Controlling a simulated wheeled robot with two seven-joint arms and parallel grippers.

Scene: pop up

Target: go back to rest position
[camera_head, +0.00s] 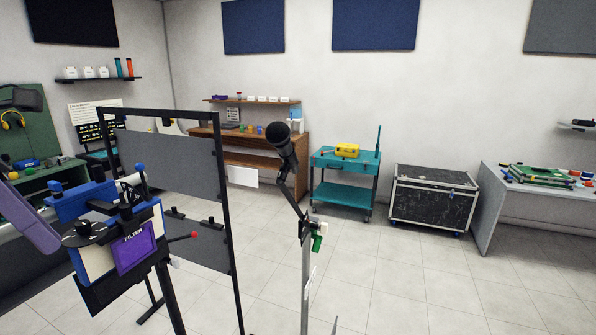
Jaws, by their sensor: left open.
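My left gripper (30,214) shows as a purple-grey part at the left edge, and much of it is cut off by the frame. It is open, and I see nothing held in it. It appears in front of the green bench and to the left of a blue and white device (92,245) with a purple panel marked FILTER. My right gripper is not in view.
The device is on a dark stand beside a black-framed grey panel (178,165). A microphone-like black head (281,140) on a thin pole stands mid-view. Behind are a teal cart (343,163), a black case (432,199) and a white table (488,215). The tiled floor (390,285) is clear at front right.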

